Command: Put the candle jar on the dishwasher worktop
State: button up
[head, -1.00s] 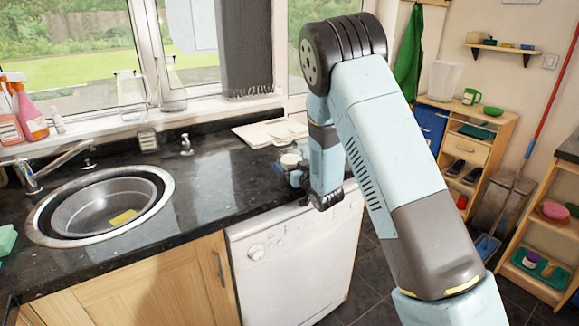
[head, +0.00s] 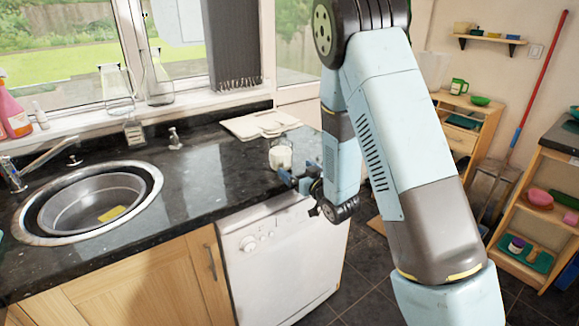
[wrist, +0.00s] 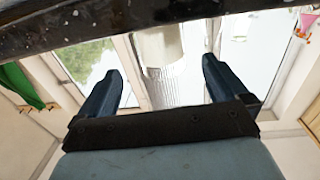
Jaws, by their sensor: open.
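The candle jar (head: 280,155), clear glass with white wax in its lower part, stands upright on the dark worktop (head: 240,180) above the white dishwasher (head: 285,255). My gripper (head: 293,180) is open and empty just in front of the jar, near the worktop's front edge. In the wrist view, which looks upside down, the jar (wrist: 160,50) shows between the spread fingers of my gripper (wrist: 162,70), with a visible gap on each side. The jar's base meets the dark worktop edge (wrist: 60,32) at the top of that picture.
White boards (head: 260,124) lie behind the jar. A round sink (head: 90,205), a tap (head: 30,172) and a small bottle (head: 134,131) are to the left. Glass flasks (head: 157,80) stand on the sill. The worktop between sink and jar is clear.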

jog(key=s+d+r+m+g+h, duration=0.2)
jog(key=s+d+r+h, duration=0.2)
jog(key=d+r, duration=0.3)
jog(key=s+d+r+m+g+h, duration=0.2)
jog(key=s+d+r+h, duration=0.1)
jog(key=d+r, duration=0.4)
jog(key=s+d+r+g, duration=0.1)
jog(key=s+r+g, duration=0.1)
jog(key=s, duration=0.7)
jog(key=s+d+r+m+g+h, duration=0.1)
jog(key=s+r+g, duration=0.1)
jog(key=s, duration=0.8)
jog(key=s+d+r+g+h, duration=0.1)
jog(key=s+r, duration=0.3)
jog(key=s, duration=0.6)
jog(key=shift+d+m+g, duration=0.4)
jog(key=shift+d+g, duration=0.1)
jog(key=shift+d, duration=0.1)
